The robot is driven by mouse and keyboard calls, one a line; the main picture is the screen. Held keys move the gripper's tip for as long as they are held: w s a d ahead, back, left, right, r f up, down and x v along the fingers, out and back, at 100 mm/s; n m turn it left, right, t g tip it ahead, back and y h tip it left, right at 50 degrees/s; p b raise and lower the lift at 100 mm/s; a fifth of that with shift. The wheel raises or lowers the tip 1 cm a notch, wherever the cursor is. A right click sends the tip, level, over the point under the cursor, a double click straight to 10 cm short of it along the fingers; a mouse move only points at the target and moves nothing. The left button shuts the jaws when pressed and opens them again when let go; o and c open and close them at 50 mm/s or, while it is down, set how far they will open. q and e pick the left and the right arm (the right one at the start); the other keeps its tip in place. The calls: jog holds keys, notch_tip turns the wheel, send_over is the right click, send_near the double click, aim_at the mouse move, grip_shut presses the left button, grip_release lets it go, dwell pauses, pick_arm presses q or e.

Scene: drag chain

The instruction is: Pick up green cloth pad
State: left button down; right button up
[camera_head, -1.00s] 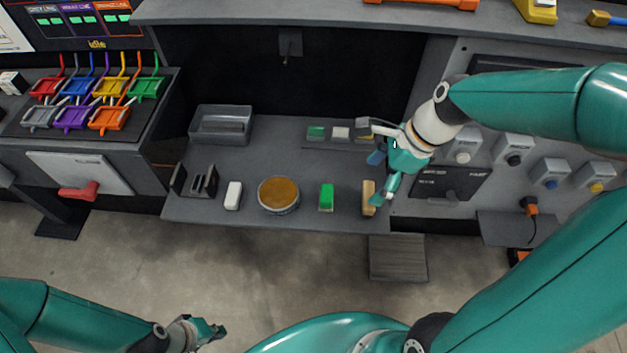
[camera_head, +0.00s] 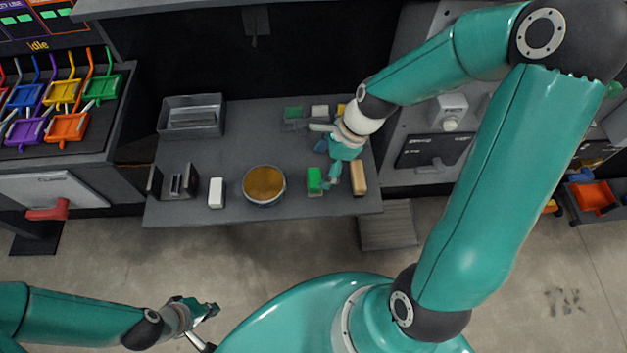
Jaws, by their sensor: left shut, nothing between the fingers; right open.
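A small green pad-like block (camera_head: 314,178) stands near the front edge of the grey table, between a round tin and a tan block. Another flat green piece (camera_head: 293,112) lies further back in a row; I cannot tell from its look which is cloth. My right gripper (camera_head: 327,165) is open and empty, just above and right of the front green block, one finger close to its right side. I cannot tell whether it touches. My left gripper (camera_head: 207,309) is shut and empty, low at the front, away from the table.
On the table (camera_head: 225,150) are a grey bin (camera_head: 191,117), a dark slotted holder (camera_head: 182,184), a white block (camera_head: 216,193), the tin with brown top (camera_head: 264,185) and the tan block (camera_head: 359,178). A white piece (camera_head: 319,112) lies in the back row. The table's middle is clear.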

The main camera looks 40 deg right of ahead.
aim_at(313, 176)
jog(key=shift+x, duration=3)
jog(key=shift+s, duration=0.1)
jog(key=c, duration=1.2)
jog(key=shift+c, duration=0.2)
jog(key=shift+r, duration=0.15)
jog(key=shift+r, duration=0.45)
notch_tip(313, 176, up, 19)
jog(key=p, duration=0.2)
